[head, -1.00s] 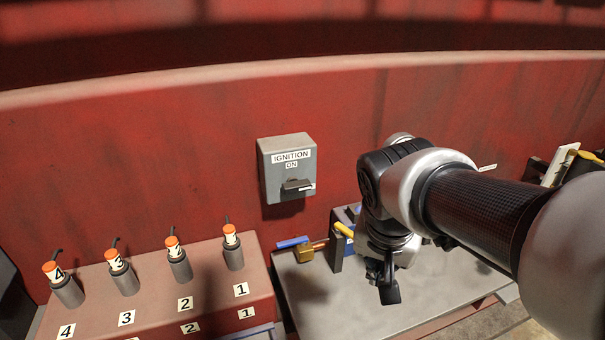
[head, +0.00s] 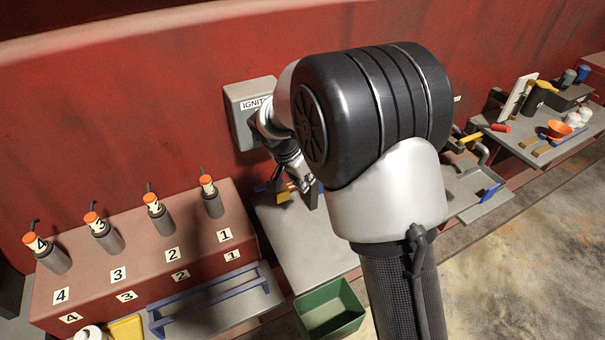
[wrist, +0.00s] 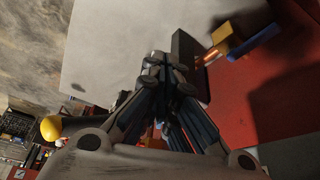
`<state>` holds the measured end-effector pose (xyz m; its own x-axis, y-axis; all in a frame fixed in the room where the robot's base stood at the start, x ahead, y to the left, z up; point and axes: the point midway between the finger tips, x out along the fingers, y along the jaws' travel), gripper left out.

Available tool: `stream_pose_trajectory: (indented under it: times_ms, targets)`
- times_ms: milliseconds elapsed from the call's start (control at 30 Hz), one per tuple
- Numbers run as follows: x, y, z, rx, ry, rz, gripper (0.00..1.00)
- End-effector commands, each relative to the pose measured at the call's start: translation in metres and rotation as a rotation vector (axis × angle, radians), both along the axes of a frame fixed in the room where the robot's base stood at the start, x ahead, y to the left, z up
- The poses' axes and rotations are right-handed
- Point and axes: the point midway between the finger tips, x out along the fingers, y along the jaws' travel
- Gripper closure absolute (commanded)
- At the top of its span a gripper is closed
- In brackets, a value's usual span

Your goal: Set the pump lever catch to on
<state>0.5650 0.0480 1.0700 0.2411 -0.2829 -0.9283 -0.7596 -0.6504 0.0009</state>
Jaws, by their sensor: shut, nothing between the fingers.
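My gripper (wrist: 158,68) is shut and empty in the wrist view, its dark fingers pointing at the grey bench top (wrist: 125,35). Its tips are close to a dark upright plate (wrist: 186,62); I cannot tell whether they touch. Beyond the plate is a brass block (wrist: 222,33) with a blue bar (wrist: 255,42) by the red wall. In the head view the brass block (head: 283,196) shows beside my wrist, and my arm hides most of this area. I cannot make out which part is the pump lever catch or how it is set.
The grey ignition box (head: 240,125) is on the red wall (head: 150,100), partly covered by my arm. A red block (head: 140,255) with several numbered, orange-capped plugs stands left. A green bin (head: 330,310) is below the bench (head: 305,240). A cluttered side table (head: 535,150) stands right.

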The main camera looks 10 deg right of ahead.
Motion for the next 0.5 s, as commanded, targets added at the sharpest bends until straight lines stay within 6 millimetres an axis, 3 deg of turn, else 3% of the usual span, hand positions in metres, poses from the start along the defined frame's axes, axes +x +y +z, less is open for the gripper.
stream_pose_trajectory:
  times_ms: [33, 200, 500]
  targets:
    - [0.002, -0.004, -0.014, 0.0, 0.003, -0.001, 1.0]
    - [0.011, -0.014, -0.046, 0.0, 0.003, -0.001, 1.0]
    - [0.035, -0.041, -0.044, 0.001, -0.001, -0.003, 1.0]
